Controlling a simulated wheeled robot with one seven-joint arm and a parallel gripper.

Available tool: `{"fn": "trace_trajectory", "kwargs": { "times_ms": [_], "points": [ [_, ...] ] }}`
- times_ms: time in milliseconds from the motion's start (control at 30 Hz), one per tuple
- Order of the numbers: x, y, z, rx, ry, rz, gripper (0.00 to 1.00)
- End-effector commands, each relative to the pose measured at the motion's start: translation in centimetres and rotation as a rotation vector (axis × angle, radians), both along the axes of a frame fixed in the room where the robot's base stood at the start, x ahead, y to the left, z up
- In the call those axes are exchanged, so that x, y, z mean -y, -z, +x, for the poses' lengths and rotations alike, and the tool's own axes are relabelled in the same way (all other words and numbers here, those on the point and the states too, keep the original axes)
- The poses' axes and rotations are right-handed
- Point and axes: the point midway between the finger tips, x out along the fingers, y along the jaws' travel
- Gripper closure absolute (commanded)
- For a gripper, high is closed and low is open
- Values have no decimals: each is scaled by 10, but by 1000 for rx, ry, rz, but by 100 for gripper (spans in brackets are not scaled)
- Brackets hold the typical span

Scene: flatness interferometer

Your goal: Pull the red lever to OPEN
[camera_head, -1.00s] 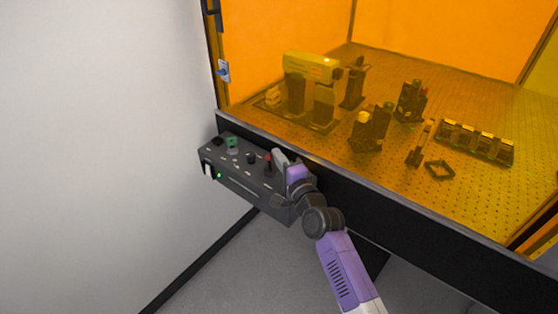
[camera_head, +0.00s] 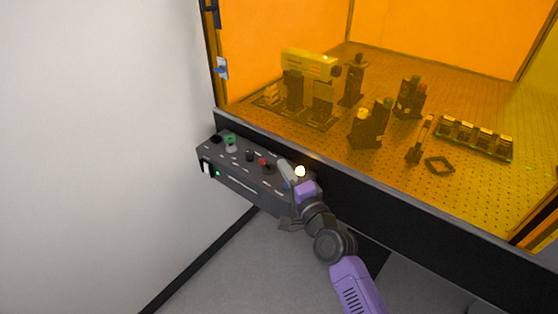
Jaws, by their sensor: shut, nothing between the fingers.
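A black control box (camera_head: 238,184) is fixed to the front of the bench at the left. The red lever (camera_head: 262,162) sits on its top, its red knob low over the panel and leaning toward the front left. My gripper (camera_head: 283,165) is shut and empty, just right of the lever. I cannot tell whether its tip touches the lever. My gripper and wrist cover the right end of the box, and the lever's lettering is too small to read.
A round lamp (camera_head: 300,171) glows pale yellow behind my wrist. A green knob (camera_head: 230,140) and a black knob (camera_head: 250,155) stand left of the lever. Behind the box is the bench edge with the orange enclosure (camera_head: 290,30). A white wall (camera_head: 100,150) is at the left.

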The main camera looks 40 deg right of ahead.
Motion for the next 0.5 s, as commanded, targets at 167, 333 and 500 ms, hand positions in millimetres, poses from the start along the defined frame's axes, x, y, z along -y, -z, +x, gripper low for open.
{"fn": "trace_trajectory", "kwargs": {
  "times_ms": [167, 333, 500],
  "points": [
    [-5, 2, -16, 0, 0, 0, 100],
    [-6, 2, -20, 0, 0, 0, 100],
    [-6, 1, -20, 0, 0, 0, 100]
  ]
}}
